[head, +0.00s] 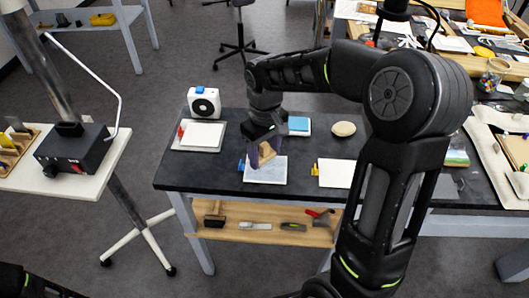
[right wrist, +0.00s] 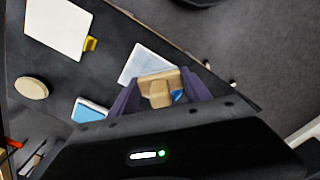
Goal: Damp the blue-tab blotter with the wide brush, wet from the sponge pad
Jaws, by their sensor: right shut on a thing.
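My right gripper (head: 265,154) is shut on the wide brush, over the back part of the blue-tab blotter (head: 264,174). In the right wrist view the pale wooden brush (right wrist: 158,88) sits between the purple fingers (right wrist: 157,98). Its bristles are hidden, and I cannot tell whether they touch the sheet. The blotter looks bluish and mottled, with its blue tab (head: 241,166) at the left; it also shows in the right wrist view (right wrist: 142,60). The blue sponge pad (head: 299,124) lies behind and right of the gripper. My left gripper is not in view.
A red-tab blotter (head: 202,135) lies back left and a yellow-tab one (head: 335,174) to the right. A round wooden disc (head: 344,129) lies behind. A white boxy device (head: 204,103) stands at the back left edge. Tools lie on the lower shelf (head: 262,237).

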